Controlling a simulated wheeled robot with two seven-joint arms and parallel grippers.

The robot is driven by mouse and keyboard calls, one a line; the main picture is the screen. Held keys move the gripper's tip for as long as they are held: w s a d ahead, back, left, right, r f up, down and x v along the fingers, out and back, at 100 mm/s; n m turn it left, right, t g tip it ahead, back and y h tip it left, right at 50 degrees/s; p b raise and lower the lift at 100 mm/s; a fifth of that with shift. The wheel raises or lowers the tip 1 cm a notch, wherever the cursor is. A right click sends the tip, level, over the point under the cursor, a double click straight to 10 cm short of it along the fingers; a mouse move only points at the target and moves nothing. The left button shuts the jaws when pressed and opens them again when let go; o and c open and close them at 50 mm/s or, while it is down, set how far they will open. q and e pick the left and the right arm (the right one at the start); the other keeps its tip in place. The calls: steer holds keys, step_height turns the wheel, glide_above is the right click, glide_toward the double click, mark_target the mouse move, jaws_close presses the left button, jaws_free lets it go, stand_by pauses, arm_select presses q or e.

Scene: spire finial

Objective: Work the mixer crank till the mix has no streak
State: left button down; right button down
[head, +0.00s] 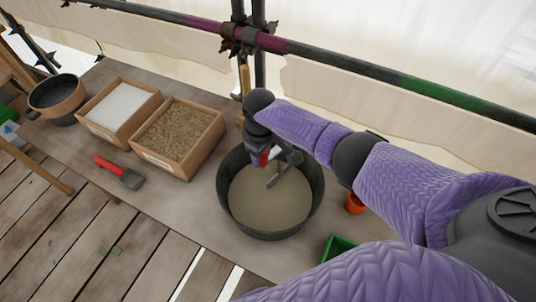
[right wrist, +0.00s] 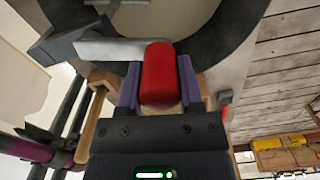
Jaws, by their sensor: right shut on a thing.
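A round black mixing tub (head: 318,207) stands on the bench and holds a tan mix (head: 268,208). The mix looks even in colour, and I see no clear streak; its back part is partly hidden by the arm and the mixer. A grey mixer crank (head: 278,176) reaches over the tub; its grey bar (right wrist: 110,49) also shows in the right wrist view. My right gripper (head: 266,158) is over the back of the tub. In the right wrist view its fingers are shut around the crank's red handle (right wrist: 158,75), one on each side. My left gripper is not in view.
Wooden boxes of white powder (head: 118,103) and brown grit (head: 178,132) stand left of the tub, with a dark bucket (head: 58,95) beyond. A red-handled tool (head: 122,173) lies in front. A scaffold rail (head: 340,62) runs behind. An orange cup (head: 355,204) and green container (head: 338,247) are at right.

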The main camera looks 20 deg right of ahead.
steer(key=shift+w+a+m+b, duration=0.2)
steer(key=shift+w+m, duration=0.35)
steer(key=shift+m, duration=0.25)
steer(key=shift+w+a+m+b, duration=0.1)
steer(key=shift+w+m+b, duration=0.05)
steer(key=shift+w+m, duration=0.55)
steer(key=shift+s, duration=0.15)
steer(key=shift+c, duration=1.2)
jaws_free()
